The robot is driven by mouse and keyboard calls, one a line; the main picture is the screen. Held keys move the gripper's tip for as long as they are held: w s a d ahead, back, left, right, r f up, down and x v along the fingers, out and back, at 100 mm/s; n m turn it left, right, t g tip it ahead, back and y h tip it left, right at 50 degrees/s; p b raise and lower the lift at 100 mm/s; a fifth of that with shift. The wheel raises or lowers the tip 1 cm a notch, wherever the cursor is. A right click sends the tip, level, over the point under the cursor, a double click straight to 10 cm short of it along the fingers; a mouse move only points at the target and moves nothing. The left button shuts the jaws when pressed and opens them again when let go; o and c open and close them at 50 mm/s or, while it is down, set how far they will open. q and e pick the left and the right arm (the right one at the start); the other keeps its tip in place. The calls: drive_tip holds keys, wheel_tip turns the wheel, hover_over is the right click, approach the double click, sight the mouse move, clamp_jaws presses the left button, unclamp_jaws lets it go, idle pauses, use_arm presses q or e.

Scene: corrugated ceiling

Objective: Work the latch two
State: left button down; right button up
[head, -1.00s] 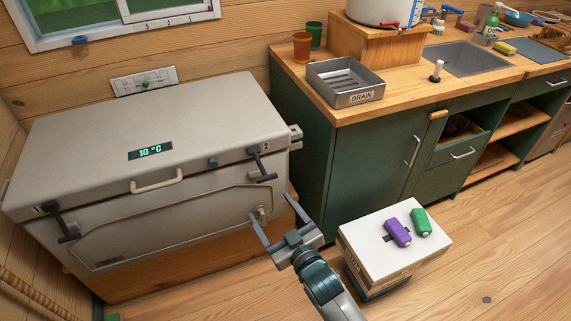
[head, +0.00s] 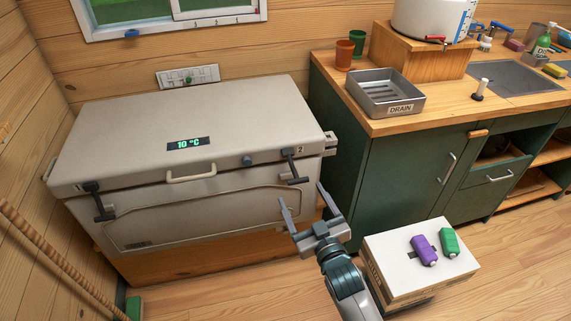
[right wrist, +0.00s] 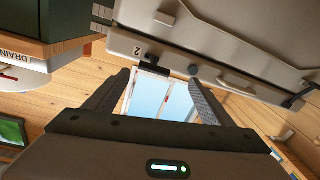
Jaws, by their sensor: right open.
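The grey cooler (head: 190,130) stands against the wall with its lid down. In the right wrist view the same latch (right wrist: 150,67) shows near the left fingertip, beside the printed 2. Latch one (head: 98,202) is at the front left, its handle also hanging down. My right gripper (head: 301,194) is open and empty, just below and in front of latch two. Whether it touches the latch cannot be told. My left gripper is out of view.
A white-topped box (head: 385,247) with a purple bottle (head: 424,250) and a green bottle (head: 450,242) stands right of my right arm. The green cabinet (head: 390,175) with the drain tray (head: 384,92) is close to the cooler's right side. Floor in front is partly clear.

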sight(293, 166)
drive_tip(key=shift+p+x, duration=0.5)
drive_tip(key=shift+x, duration=6.75)
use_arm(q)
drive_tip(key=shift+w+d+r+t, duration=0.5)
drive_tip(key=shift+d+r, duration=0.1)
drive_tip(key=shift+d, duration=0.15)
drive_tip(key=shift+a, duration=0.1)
